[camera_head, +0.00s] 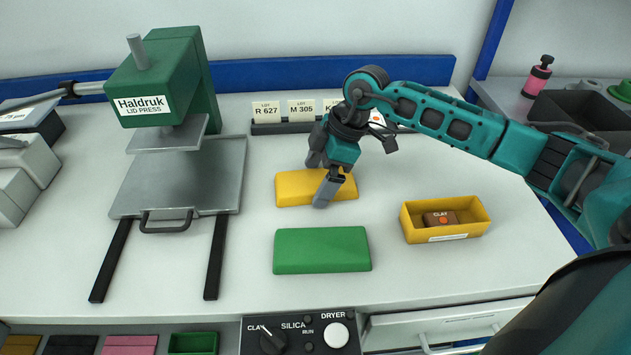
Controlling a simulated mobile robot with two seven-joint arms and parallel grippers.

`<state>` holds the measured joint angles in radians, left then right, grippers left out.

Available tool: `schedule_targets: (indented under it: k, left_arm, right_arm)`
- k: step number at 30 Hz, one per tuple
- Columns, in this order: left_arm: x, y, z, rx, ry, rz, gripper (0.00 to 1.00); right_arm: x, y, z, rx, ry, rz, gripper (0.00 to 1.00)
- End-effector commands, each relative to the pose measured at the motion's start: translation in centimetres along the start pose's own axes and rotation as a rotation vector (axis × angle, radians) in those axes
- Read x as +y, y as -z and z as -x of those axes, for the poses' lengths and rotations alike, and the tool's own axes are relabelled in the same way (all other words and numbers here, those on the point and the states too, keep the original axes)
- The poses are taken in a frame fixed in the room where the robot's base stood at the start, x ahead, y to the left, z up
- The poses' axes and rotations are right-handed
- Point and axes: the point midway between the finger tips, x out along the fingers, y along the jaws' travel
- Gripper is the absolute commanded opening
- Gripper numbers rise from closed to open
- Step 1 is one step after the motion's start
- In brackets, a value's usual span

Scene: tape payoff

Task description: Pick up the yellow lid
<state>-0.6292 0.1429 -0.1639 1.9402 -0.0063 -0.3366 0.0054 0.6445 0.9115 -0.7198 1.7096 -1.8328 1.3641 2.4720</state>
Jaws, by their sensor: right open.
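The yellow lid (292,189) lies flat on the white bench, in the middle of the head view. My right gripper (322,181) comes down over it from the upper right, its grey fingers apart. One finger is in front of the lid's right part and hides some of it; the other is at the far side. I cannot tell whether either finger touches the lid. My left gripper is not in view.
A green lid (322,250) lies nearer the front edge. The green Haldruk lid press (185,75) with its grey plate stands at the left. Lot cards (300,110) stand behind the yellow lid. A control panel (301,334) is below the bench front.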

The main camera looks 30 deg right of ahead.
Motion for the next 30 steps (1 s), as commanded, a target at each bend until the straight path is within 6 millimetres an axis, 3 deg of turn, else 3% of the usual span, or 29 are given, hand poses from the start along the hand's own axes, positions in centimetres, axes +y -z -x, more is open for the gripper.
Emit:
schedule_targets:
  k: [6,21,30]
  left_arm:
    - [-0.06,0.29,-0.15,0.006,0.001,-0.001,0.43]
    - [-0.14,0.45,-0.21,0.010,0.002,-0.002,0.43]
    - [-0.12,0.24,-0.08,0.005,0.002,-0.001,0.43]
  right_arm:
    - [0.05,0.00,-0.16,0.000,-0.002,0.000,1.00]
    - [0.06,0.02,-0.11,0.001,-0.002,0.000,0.53]
    - [0.08,0.12,0.12,0.001,-0.003,0.000,0.53]
